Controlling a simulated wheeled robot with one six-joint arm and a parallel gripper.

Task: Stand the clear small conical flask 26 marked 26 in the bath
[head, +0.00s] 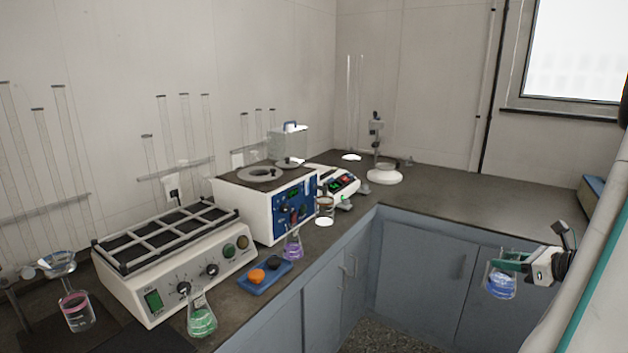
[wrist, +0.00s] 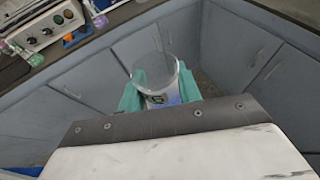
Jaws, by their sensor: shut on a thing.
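My gripper (head: 511,262) is at the right in the head view, with its teal fingers shut on a clear glass flask (head: 500,285) with blue liquid in it. The flask hangs roughly upright, clear of the bench. In the wrist view my gripper (wrist: 160,96) has a finger on each side of the flask (wrist: 155,66), whose round rim faces the camera. A dark mark shows on its side, too small to read for sure. The bath (head: 258,211), a white box with a blue panel and round openings in its top, stands on the bench far to the left.
A white shaker (head: 170,270) with a rack top stands left of the bath. Flasks with green (head: 202,319), purple (head: 293,246) and pink (head: 76,312) liquid stand along the bench. A blue tray (head: 251,286) holds coloured pieces. The right bench top (head: 475,205) is largely clear.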

